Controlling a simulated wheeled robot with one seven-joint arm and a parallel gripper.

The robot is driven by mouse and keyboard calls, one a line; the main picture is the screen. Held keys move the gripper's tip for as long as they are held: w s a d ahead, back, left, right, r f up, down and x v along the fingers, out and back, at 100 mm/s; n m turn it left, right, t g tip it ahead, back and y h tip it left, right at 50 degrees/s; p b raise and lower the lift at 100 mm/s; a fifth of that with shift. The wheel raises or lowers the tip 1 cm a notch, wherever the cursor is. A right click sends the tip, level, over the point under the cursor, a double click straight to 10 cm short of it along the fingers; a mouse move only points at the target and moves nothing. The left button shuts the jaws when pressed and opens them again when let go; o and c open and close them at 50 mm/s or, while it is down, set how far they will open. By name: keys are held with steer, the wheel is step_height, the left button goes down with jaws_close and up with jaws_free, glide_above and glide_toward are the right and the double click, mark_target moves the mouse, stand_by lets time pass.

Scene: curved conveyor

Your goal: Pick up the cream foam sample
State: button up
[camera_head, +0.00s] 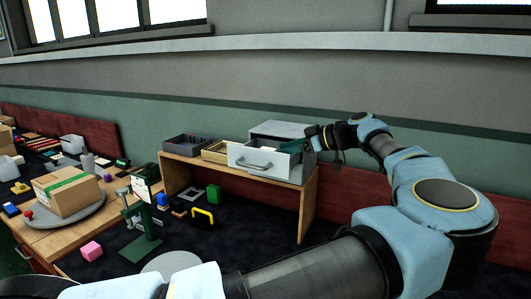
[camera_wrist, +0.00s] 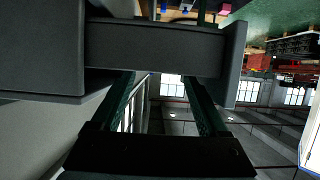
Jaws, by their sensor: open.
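I cannot make out a cream foam sample in either view. A light grey drawer (camera_head: 264,160) with a curved handle is pulled out of a grey cabinet (camera_head: 280,130) on the wooden shelf; its floor is hidden behind its front. My gripper (camera_head: 291,146) is at the drawer's right side, with its dark green fingers pointing left over the drawer. In the wrist view my gripper (camera_wrist: 174,12) has its fingers apart, with nothing visible held between them. A dark grey panel (camera_wrist: 150,48) crosses in front of them and hides their middle part.
A dark divided tray (camera_head: 187,145) and a tan tray (camera_head: 216,152) stand left of the drawer on the wooden shelf (camera_head: 308,205). A cardboard box (camera_head: 66,191) sits further left.

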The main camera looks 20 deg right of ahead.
steer(key=shift+w+a+p, duration=0.35)
steer(key=shift+w+p, duration=0.1)
steer(key=shift+p, duration=0.05)
steer(key=p+x, duration=0.3)
steer(key=x, duration=0.1)
steer(key=shift+r, duration=0.15)
steer(key=shift+w+a+f, duration=0.1)
steer(key=shift+a+f, duration=0.05)
steer(key=shift+f, duration=0.1)
steer(key=shift+c, duration=0.3)
steer(key=c, duration=1)
steer(key=shift+r, duration=0.15)
